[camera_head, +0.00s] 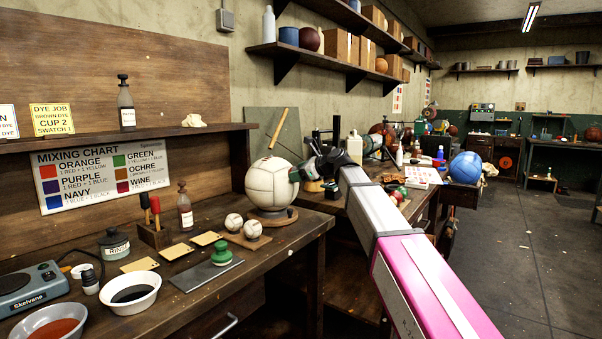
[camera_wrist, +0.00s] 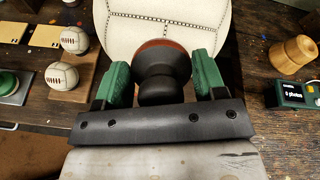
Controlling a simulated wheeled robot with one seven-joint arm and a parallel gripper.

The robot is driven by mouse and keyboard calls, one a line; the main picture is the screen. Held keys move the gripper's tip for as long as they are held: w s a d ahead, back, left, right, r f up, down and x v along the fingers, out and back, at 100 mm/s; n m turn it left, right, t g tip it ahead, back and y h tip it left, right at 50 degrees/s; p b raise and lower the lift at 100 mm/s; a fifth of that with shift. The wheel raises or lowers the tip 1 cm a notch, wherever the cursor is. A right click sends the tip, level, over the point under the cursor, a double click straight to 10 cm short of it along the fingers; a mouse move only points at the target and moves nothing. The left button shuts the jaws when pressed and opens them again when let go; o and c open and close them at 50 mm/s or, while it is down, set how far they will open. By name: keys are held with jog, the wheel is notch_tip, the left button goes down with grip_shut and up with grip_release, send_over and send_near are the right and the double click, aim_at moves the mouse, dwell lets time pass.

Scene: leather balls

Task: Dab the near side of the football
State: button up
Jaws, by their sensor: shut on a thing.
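The football (camera_head: 268,184) is large, off-white and panelled with dark stitching, and rests on a round wooden stand (camera_head: 272,215) on the left bench. My gripper (camera_head: 300,172) is at the football's right side in the head view. In the wrist view, my gripper (camera_wrist: 162,82) has its green fingers shut on the black knob of a dauber (camera_wrist: 163,68), whose pad edge is reddish brown. The pad faces the football (camera_wrist: 170,18) and overlaps its lower edge. I cannot tell whether they touch; the pad's face is hidden. No dye mark shows on the visible leather.
A bowl of orange-brown dye (camera_head: 48,326) and a bowl of dark dye (camera_head: 130,292) stand front left. A green-knobbed dauber (camera_head: 222,254) sits on a dark slab. Two small balls (camera_head: 252,229) stand before the football. A wooden knob and small device (camera_wrist: 292,95) are right in the wrist view.

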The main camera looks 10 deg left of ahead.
jog(key=shift+w+a+f, duration=0.15)
jog(key=shift+a, duration=0.15)
dwell(1.4)
jog(key=shift+d, duration=0.15)
dwell(3.9)
jog(key=r+v, duration=0.1)
jog(key=v, duration=0.5)
jog(key=shift+s, duration=0.3)
jog(key=shift+d, duration=0.2)
dwell(0.4)
